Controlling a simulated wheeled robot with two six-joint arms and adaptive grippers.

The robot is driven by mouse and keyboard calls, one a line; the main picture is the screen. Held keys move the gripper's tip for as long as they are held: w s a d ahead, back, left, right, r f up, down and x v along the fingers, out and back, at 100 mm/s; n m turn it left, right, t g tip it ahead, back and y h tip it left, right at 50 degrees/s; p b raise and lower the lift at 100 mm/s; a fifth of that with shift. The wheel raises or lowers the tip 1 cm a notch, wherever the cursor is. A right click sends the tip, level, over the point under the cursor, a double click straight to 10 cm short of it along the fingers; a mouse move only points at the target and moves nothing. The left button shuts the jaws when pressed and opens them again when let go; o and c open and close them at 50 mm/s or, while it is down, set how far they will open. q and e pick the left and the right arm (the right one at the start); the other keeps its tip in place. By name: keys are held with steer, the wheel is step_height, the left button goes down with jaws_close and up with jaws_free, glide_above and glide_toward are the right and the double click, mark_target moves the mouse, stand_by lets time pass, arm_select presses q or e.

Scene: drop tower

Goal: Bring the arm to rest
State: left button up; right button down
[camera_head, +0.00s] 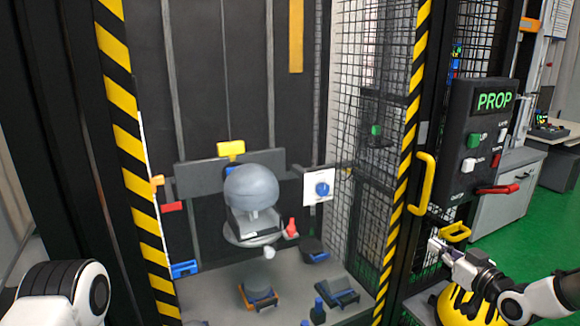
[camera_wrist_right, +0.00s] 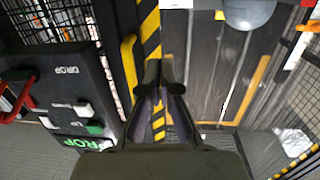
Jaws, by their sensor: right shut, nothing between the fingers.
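My right arm (camera_head: 530,298) comes in from the lower right of the head view, in front of the tower's right side. Its right gripper (camera_head: 437,246) points up and left, below a black control panel (camera_head: 474,140) and close to a yellow bracket (camera_head: 455,232). In the wrist view the two fingertips (camera_wrist_right: 159,72) are close together with nothing held. Behind them is a yellow-black striped post (camera_wrist_right: 150,40). My left arm shows only as a white and black link at the lower left of the head view; its gripper is out of view.
The tower holds a grey dome (camera_head: 251,187) on a carriage above a grey base (camera_head: 215,290) with several dark blocks. A vertical yellow handle (camera_head: 422,185) is close to the gripper. A red lever (camera_head: 497,189) sticks out of the panel. A yellow-black rounded object (camera_head: 450,303) is below my right arm.

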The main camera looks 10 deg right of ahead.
steer(key=s+a+f+g, duration=0.3)
steer(key=s+a+f, duration=0.3)
steer(key=f, duration=0.3)
steer(key=s+a+f+n+g+p, duration=0.1)
steer(key=s+a+f+g, duration=0.35)
steer(key=f, duration=0.45)
steer(key=s+a+f+g, duration=0.3)
steer(key=s+a+f, duration=0.35)
steer(key=f, duration=0.25)
steer(key=s+f+m+g+h, duration=0.2)
steer(key=s+g, duration=0.1)
steer(key=s, duration=0.7)
steer(key=s+d+f+m+g+h, duration=0.1)
steer(key=s+f+m+g+h, duration=0.1)
steer(key=s, duration=0.9)
steer(key=shift+f+g, duration=0.5)
steer(key=shift+g, duration=0.05)
